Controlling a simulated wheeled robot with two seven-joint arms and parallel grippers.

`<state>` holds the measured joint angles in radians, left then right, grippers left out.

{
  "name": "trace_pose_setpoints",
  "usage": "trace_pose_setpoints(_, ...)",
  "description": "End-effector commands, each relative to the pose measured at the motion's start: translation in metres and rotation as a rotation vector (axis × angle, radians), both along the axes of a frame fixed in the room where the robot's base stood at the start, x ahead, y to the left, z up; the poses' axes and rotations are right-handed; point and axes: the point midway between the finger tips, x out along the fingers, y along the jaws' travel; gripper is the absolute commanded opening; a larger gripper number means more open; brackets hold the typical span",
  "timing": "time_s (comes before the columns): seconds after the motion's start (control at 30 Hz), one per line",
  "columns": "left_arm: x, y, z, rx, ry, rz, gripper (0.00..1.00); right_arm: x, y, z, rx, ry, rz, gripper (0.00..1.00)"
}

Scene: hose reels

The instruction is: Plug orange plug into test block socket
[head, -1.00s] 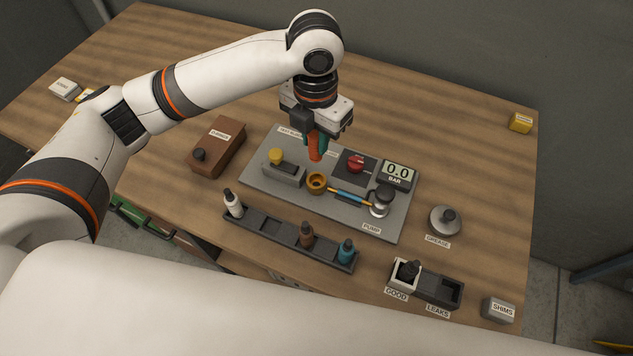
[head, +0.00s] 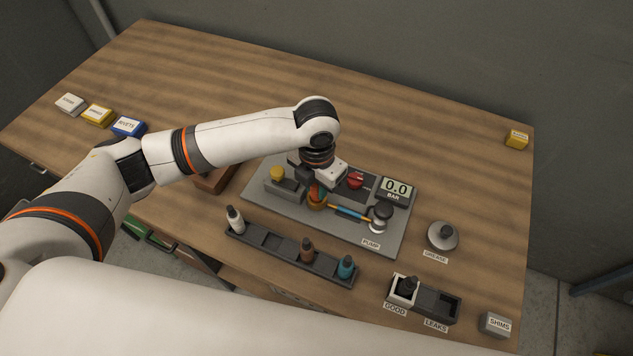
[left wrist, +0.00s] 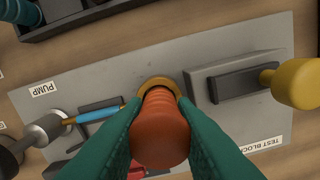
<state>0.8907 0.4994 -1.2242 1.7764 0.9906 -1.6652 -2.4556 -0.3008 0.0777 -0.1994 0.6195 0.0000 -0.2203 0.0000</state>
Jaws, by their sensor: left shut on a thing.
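My left gripper (head: 316,188) is shut on the orange plug, over the grey test block plate (head: 375,235). In the left wrist view its teal fingers stand on both sides of the ribbed orange plug (left wrist: 160,130). The plug points down at the brass ring-shaped socket (head: 317,203). The far rim of the socket (left wrist: 160,82) shows just past the plug's end, and the plug covers the rest. The plug's tip appears to be at or in the socket mouth; I cannot tell how deep. My right gripper is not in view.
On the plate are a yellow-knobbed clamp (head: 278,174), a red knob (head: 355,180), a gauge reading 0.0 (head: 396,188) and a pump (head: 380,215) joined by a blue hose. A dark rack (head: 275,242) with plugs stands in front. The table's back is clear.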

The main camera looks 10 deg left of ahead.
Motion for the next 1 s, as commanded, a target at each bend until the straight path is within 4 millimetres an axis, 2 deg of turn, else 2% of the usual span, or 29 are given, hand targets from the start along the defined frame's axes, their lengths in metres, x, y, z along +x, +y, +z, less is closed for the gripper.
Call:
trace_pose_setpoints(0.17,0.000,0.000,-0.003,0.000,0.000,0.001,0.00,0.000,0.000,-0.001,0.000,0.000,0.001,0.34)
trace_pose_setpoints(0.2,0.000,0.000,-0.003,0.000,0.000,0.001,0.31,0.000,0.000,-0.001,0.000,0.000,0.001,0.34)
trace_pose_setpoints(0.3,0.000,0.000,-0.003,0.000,0.000,0.001,0.46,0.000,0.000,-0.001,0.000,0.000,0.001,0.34)
trace_pose_setpoints(0.67,0.000,0.000,0.003,0.000,-0.001,0.000,0.46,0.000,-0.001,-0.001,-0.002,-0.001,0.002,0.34)
trace_pose_setpoints(0.77,0.001,0.000,0.014,-0.001,-0.004,0.001,0.46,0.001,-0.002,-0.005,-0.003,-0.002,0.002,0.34)
trace_pose_setpoints(1.0,0.001,-0.001,0.065,-0.003,-0.005,0.000,0.46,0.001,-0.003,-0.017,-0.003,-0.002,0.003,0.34)
